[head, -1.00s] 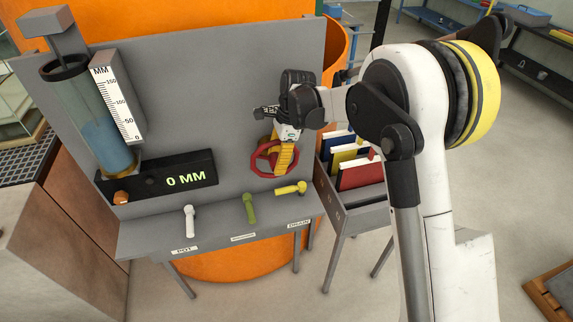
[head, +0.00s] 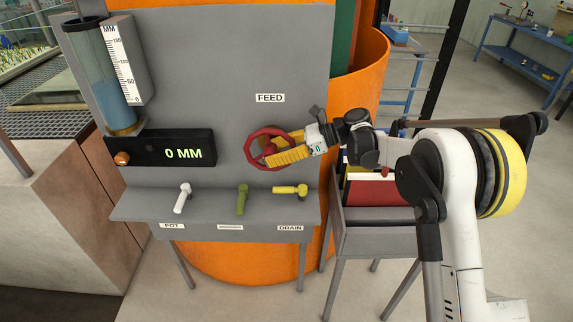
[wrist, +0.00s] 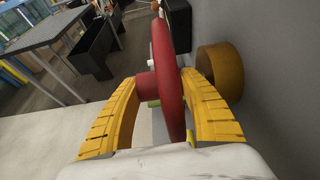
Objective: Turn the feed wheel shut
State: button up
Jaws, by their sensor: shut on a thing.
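The red feed wheel (head: 252,158) is on the grey upright panel, below the FEED label (head: 270,98). My gripper (head: 272,158) reaches it from the right, with its yellow fingers at the wheel's rim and hub. In the wrist view the red wheel (wrist: 172,85) stands edge-on between the two yellow fingers (wrist: 165,110), one on each side. The gripper is shut on the wheel. A brass-coloured round part (wrist: 220,72) sits behind the wheel against the panel. The contact at the fingertips is partly hidden.
On the shelf below are a white lever (head: 183,198), a green lever (head: 242,199) and a yellow lever (head: 290,190). A display (head: 184,153) reads 0 MM beside a blue-filled cylinder (head: 113,75). A grey bin of folders (head: 375,215) stands right, under my arm.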

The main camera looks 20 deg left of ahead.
jog(key=y+b, duration=0.2)
jog(key=f+g+y+b, duration=0.1)
jog(key=b, duration=0.1)
jog(key=shift+y, duration=0.4)
jog(key=g+y+b, duration=0.1)
jog(key=y+b, duration=0.2)
jog(key=b, duration=0.1)
jog(key=g+y+b, duration=0.1)
jog(key=y+b, duration=0.3)
jog(key=shift+r+g+y+b, duration=0.2)
jog(key=shift+g+y+b, duration=0.1)
jog(key=shift+y+b, duration=0.6)
jog(key=shift+r, duration=0.1)
jog(key=o, duration=1.4)
jog(key=shift+a, duration=0.1)
